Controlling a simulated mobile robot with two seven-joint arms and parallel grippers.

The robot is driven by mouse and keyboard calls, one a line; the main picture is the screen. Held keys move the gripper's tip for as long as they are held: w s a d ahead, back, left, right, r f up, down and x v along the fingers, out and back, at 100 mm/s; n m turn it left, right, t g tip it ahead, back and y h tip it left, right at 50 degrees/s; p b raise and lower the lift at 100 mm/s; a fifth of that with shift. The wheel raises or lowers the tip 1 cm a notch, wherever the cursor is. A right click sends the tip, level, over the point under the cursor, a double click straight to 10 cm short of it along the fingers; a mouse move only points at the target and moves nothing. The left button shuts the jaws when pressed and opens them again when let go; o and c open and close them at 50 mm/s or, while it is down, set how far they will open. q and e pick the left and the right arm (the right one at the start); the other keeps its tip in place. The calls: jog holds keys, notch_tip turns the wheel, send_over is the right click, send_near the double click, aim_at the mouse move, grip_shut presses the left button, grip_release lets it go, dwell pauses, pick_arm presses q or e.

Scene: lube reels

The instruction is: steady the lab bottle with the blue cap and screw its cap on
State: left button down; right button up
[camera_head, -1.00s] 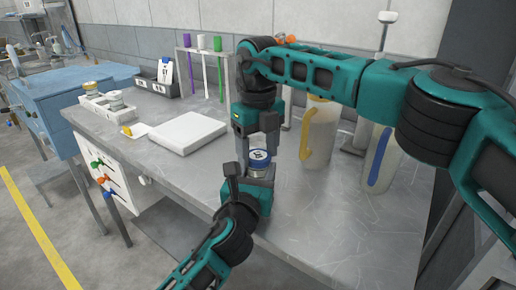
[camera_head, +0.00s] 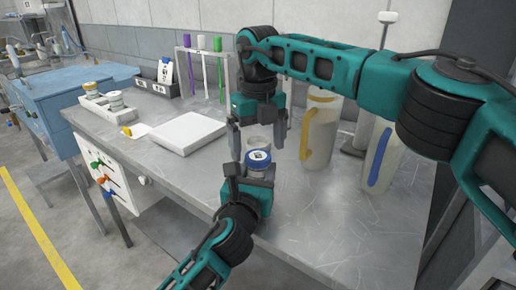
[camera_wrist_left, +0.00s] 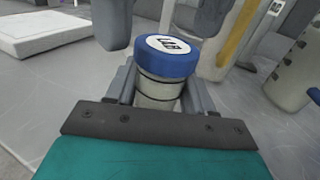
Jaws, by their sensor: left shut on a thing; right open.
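The lab bottle (camera_wrist_left: 157,94) is a pale jar with a blue cap (camera_wrist_left: 166,56) bearing a white label. The cap sits on its top and looks level; how tightly it is screwed on cannot be told. The blue cap also shows in the head view (camera_head: 259,159). My left gripper (camera_head: 250,175) is shut around the bottle's body from the near side and holds it upright at the bench. My right gripper (camera_head: 257,137) points down just behind and above the cap, open, its fingers apart and clear of the cap.
Pitchers with a yellow handle (camera_head: 318,130) and a blue handle (camera_head: 380,160) stand to the right. A white slab (camera_head: 188,133) lies left. The front right bench (camera_head: 340,220) is clear.

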notch_tip(320, 180, up, 10)
jog(key=shift+r, duration=0.15)
dwell(0.3)
pick_arm(q)
jog(key=shift+c, duration=1.7)
grip_release()
jog(key=p+v, duration=0.1)
jog(key=v, duration=1.2)
pick_arm(e)
jog(key=shift+r, duration=0.6)
pick_arm(q)
jog(key=shift+d, duration=0.1)
jog(key=shift+f, duration=0.1)
pick_arm(e)
jog(key=shift+s, duration=0.1)
